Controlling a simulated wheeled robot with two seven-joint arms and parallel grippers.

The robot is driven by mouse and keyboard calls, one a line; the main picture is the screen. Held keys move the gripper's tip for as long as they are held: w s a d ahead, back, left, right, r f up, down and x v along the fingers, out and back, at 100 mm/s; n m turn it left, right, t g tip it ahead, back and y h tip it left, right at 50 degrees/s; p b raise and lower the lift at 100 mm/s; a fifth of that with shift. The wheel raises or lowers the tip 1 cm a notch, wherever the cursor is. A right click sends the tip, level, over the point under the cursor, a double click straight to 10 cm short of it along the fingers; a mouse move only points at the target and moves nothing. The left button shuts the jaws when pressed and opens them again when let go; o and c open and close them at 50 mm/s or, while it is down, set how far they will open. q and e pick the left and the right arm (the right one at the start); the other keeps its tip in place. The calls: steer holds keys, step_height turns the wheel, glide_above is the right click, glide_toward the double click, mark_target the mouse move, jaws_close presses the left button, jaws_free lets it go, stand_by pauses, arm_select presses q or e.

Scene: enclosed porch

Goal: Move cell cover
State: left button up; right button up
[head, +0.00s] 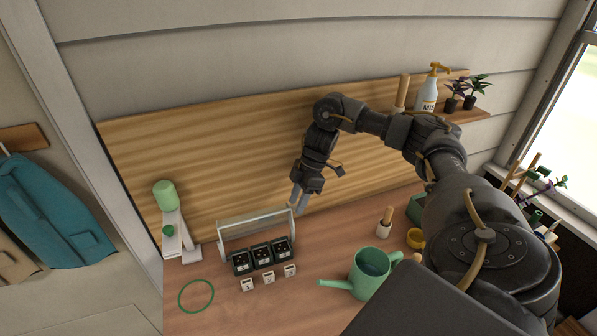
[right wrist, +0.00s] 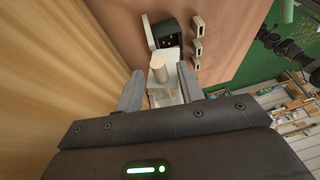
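A clear, pale-edged cover (head: 226,246) stands on the wooden bench, arched behind a row of three black cells (head: 262,256) with dark faces. My right gripper (head: 299,202) hangs pointing down just above the cover's right end. In the right wrist view its two fingers (right wrist: 158,88) are apart. My left gripper does not show in the head view.
Three small white blocks (head: 268,277) sit in front of the cells. A green ring (head: 196,296) lies at left, a green watering can (head: 367,272) at right. A wood backboard (head: 230,165) rises close behind.

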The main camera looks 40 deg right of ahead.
steer(key=shift+d+r, duration=0.2)
steer(key=shift+r, duration=0.3)
steer(key=p+v, duration=0.2)
steer(key=v, duration=0.7)
steer(key=shift+r+p, duration=0.35)
steer(key=shift+p, duration=0.05)
steer(key=shift+d, duration=0.1)
